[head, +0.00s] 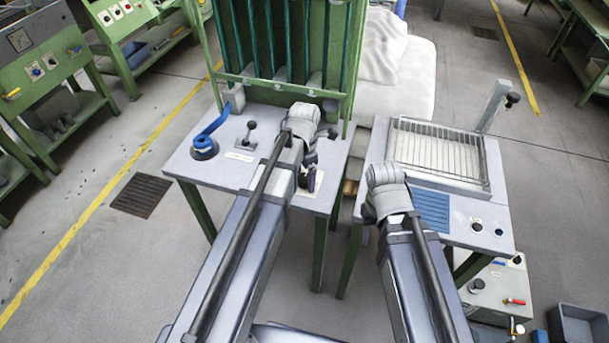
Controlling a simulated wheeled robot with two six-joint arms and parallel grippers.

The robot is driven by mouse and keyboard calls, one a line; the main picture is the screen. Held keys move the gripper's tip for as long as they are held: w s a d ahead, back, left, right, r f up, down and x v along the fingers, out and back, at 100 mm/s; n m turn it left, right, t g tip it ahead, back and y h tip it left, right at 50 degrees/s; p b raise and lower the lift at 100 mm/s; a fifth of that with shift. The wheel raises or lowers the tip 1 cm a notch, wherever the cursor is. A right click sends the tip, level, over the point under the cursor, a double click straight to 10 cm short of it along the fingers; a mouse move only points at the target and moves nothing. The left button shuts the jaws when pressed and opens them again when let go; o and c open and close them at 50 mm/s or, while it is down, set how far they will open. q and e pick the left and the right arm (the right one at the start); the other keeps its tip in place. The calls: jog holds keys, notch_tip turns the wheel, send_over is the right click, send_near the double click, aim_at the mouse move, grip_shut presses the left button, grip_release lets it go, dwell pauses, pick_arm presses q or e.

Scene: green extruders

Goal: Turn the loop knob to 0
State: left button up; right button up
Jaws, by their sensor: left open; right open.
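No control in the head view carries a readable "loop" label, so I cannot tell which one is the loop knob. A small dark knob (476,226) sits on the front right of the right grey table. A black-ball lever (250,127) and a blue-handled lever (206,140) stand on the left table. My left gripper (311,178) is open above the front right of the left table, right of the black-ball lever. My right gripper (370,212) is by the left edge of the right table, its fingers mostly hidden by my wrist. No gripper visibly touches a knob.
The left table (193,172) has a green frame (345,60) behind it. The right table (508,213) carries a wire rack (440,150), a blue slotted panel (431,209) and an upright post (492,105). A narrow gap separates the tables. A grey box (468,298) with knobs stands below right.

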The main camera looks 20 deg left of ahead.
aim_at(305, 179)
pick_arm(q)
jog(key=shift+r, duration=0.15)
notch_tip(305, 179, up, 8)
jog(key=p, duration=0.8)
jog(key=shift+f, duration=0.2)
jog(key=shift+s+d+m, duration=0.2)
jog(key=shift+m, duration=0.1)
jog(key=s+d+m, duration=0.5)
jog(key=s+m, duration=0.2)
jog(key=m, duration=0.8)
jog(key=s+d+m+y, duration=0.1)
jog(key=s+d+m, duration=0.4)
jog(key=m, duration=1)
jog(key=shift+s, duration=1)
